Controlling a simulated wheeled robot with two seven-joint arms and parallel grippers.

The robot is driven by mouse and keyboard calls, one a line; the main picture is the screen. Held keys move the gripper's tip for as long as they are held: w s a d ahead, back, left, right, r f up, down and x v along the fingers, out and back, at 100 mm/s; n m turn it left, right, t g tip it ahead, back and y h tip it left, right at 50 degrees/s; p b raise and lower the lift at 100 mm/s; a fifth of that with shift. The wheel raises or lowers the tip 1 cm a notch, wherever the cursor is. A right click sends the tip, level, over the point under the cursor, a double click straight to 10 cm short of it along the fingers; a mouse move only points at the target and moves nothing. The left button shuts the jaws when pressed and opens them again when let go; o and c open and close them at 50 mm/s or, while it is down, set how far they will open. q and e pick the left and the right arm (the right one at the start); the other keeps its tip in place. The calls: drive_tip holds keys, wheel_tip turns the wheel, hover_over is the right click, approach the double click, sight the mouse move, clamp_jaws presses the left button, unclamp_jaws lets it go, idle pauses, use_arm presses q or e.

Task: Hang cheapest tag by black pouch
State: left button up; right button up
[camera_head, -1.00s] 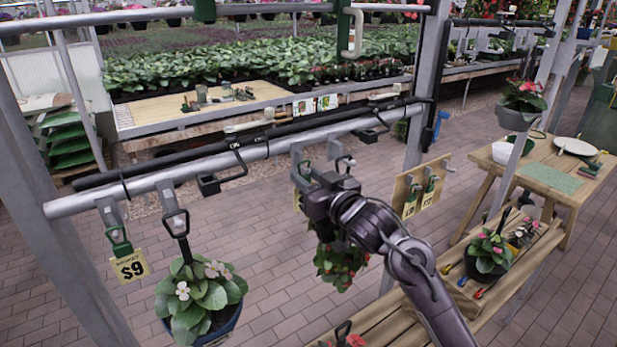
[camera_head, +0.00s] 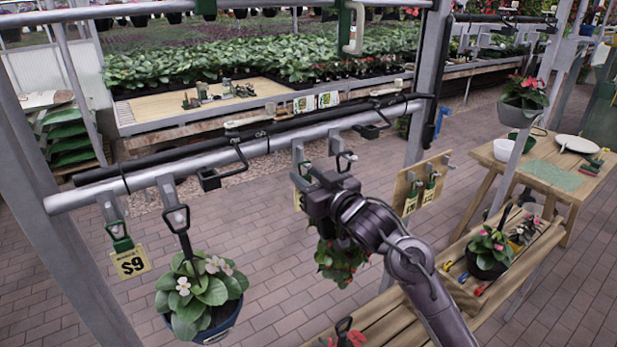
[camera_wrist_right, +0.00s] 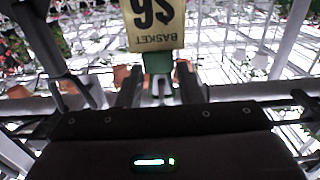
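My right gripper (camera_head: 312,200) is at the middle of the rail, in front of a hook. A yellow tag (camera_head: 297,200) shows partly beside it. In the right wrist view, a yellow "BASKET" tag (camera_wrist_right: 152,25) appears upside down and cut off, its price unclear. Its green clip (camera_wrist_right: 158,63) lies between my fingers; whether they press on it cannot be told. A "$9" tag (camera_head: 131,263) hangs at the left end of the rail. Two more tags hang on a wooden board (camera_head: 419,184). I cannot identify a black pouch. My left gripper is not in view.
A blue pot (camera_head: 218,329) with a flowering plant hangs at left. A red-flowered plant (camera_head: 342,262) hangs below my right gripper. A dark pot (camera_head: 484,266) stands on the wooden bench (camera_head: 392,310). The brick floor left of centre is clear.

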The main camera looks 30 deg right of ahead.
drive_tip(key=o, duration=0.4)
drive_tip(key=shift+s, duration=0.3)
drive_tip(key=s+b, duration=0.1)
drive_tip(key=s, duration=0.3)
drive_tip(key=s+d+b, duration=0.1)
drive_tip(key=s, duration=0.2)
drive_tip(key=shift+s+b, duration=0.1)
drive_tip(key=shift+b, duration=0.2)
